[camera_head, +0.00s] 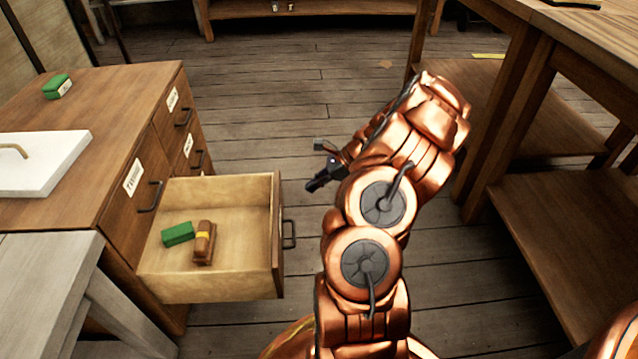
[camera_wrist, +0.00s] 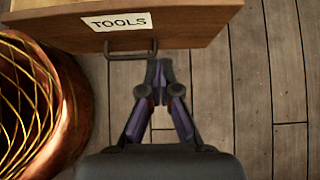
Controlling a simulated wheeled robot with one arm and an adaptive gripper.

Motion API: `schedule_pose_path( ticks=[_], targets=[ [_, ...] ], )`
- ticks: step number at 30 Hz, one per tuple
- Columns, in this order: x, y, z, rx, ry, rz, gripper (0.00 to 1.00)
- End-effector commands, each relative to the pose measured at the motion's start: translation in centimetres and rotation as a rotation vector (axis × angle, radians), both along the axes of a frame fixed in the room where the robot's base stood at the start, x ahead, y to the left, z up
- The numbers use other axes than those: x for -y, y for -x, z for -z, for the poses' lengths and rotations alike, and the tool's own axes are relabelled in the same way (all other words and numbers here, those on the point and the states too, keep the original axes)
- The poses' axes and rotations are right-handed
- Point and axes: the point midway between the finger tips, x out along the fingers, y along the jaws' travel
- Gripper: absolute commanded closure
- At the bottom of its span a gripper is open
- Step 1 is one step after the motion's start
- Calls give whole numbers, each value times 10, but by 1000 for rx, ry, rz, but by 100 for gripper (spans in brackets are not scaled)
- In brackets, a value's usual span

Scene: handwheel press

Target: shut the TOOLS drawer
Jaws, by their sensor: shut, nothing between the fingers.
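The TOOLS drawer (camera_head: 165,285) is pulled well out of the wooden desk (camera_head: 130,85). A green block (camera_head: 178,234) and a brown block with a yellow band (camera_head: 204,243) lie inside it. Its dark handle (camera_head: 289,234) faces right in the head view. In the wrist view the drawer front (camera_wrist: 195,25) carries the TOOLS label, with the handle (camera_wrist: 130,56) below. My gripper (camera_head: 318,180) is shut and empty, in front of the drawer front. In the wrist view the fingertips (camera_wrist: 160,74) appear just beside the handle's right end; contact cannot be told.
Other labelled fronts (camera_head: 133,177) of the desk are shut. A white slab with a brass handle (camera_head: 50,165) and a green box (camera_head: 57,86) are on the desktop. A grey bench (camera_head: 40,280) stands at left, a wooden table (camera_head: 530,60) at right.

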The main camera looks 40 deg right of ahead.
Motion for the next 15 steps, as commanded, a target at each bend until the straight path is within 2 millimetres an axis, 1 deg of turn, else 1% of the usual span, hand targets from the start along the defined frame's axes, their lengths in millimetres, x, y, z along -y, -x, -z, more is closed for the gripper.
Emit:
schedule_pose_path(
  ticks=[1, 8, 12, 15],
  targets=[
    [-6, -4, 10, 0, -2, -4, 100],
    [-28, -23, 39, -1, -2, -4, 100],
    [-44, -36, 38, 0, -2, -6, 100],
    [-51, -42, 37, 0, -2, -4, 100]
  ],
)
